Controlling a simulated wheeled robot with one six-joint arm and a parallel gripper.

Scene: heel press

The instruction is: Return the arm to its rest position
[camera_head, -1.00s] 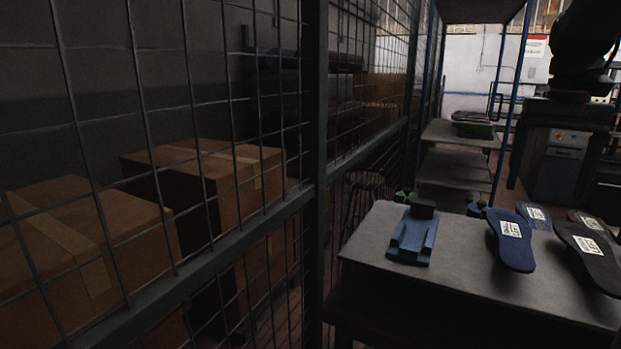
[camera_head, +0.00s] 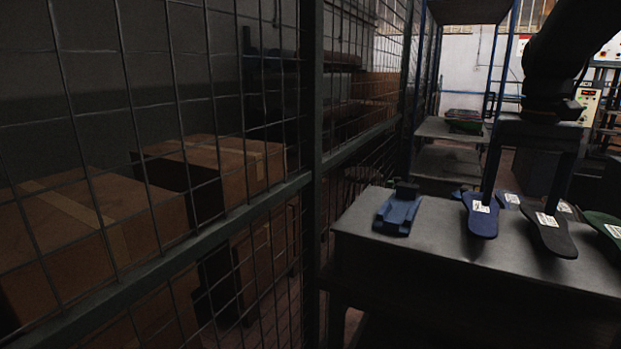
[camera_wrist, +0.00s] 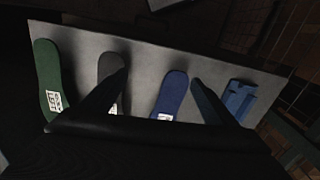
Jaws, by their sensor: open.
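My gripper (camera_head: 518,200) is open and empty at the right of the head view, its two dark fingers pointing down in front of or over the table. In the wrist view my gripper (camera_wrist: 158,78) has its fingers spread, with no object between them in its grasp. On the grey table (camera_head: 450,262) lie a blue insole (camera_head: 482,218), a black insole (camera_head: 552,238) and a green insole (camera_head: 604,222), each with a white label. The wrist view shows the blue insole (camera_wrist: 171,95) between the finger lines, below the gripper. The fingers partly hide the black insole.
A blue fixture (camera_head: 398,213) sits at the table's left end. A wire mesh fence (camera_head: 312,170) with cardboard boxes (camera_head: 215,165) behind it stands at the left. A shelf rack (camera_head: 450,130) stands behind the table. A control panel (camera_head: 588,102) is at the back right.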

